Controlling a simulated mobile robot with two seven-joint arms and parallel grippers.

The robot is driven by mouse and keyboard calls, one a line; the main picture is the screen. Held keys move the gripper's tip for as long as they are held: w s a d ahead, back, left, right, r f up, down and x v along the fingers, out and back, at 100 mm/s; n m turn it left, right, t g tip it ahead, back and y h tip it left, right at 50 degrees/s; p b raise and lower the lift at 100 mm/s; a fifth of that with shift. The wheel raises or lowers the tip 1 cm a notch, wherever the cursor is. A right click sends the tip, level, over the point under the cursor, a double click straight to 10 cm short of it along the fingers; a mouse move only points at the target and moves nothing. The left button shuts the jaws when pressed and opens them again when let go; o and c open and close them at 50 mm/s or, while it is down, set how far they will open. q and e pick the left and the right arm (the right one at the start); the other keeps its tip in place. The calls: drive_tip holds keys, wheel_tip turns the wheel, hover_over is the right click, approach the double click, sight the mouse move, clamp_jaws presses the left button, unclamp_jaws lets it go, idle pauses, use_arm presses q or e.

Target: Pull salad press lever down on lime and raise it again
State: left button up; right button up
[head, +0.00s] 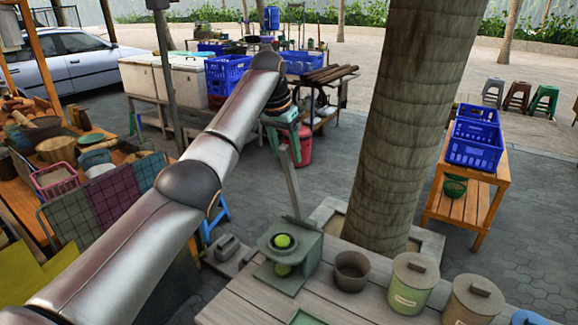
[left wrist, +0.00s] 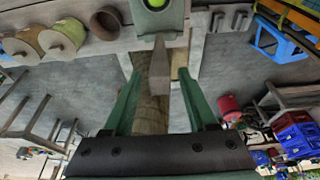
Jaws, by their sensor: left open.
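The green press (head: 288,262) stands on the grey plank table, with a lime (head: 282,241) in its upper part and another yellow-green round shape lower down. Its grey lever (head: 292,190) is raised, nearly upright and slightly tilted. My left gripper (head: 285,148) is at the lever's upper end, open, fingers pointing down. In the left wrist view the lever (left wrist: 159,65) lies between the two green fingers (left wrist: 157,80), with a visible gap on each side. The lime (left wrist: 155,3) shows at that view's top edge. My right gripper is not in view.
A brown clay pot (head: 351,271) and two lidded canisters (head: 413,283) stand right of the press. A thick tree trunk (head: 405,120) rises behind the table. A wooden stand with blue crates (head: 474,145) is farther right. My left arm crosses the left side.

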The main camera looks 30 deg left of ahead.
use_arm(q)
drive_tip(key=v, duration=0.7)
drive_tip(key=shift+r, duration=0.1)
drive_tip(key=shift+s, duration=0.1)
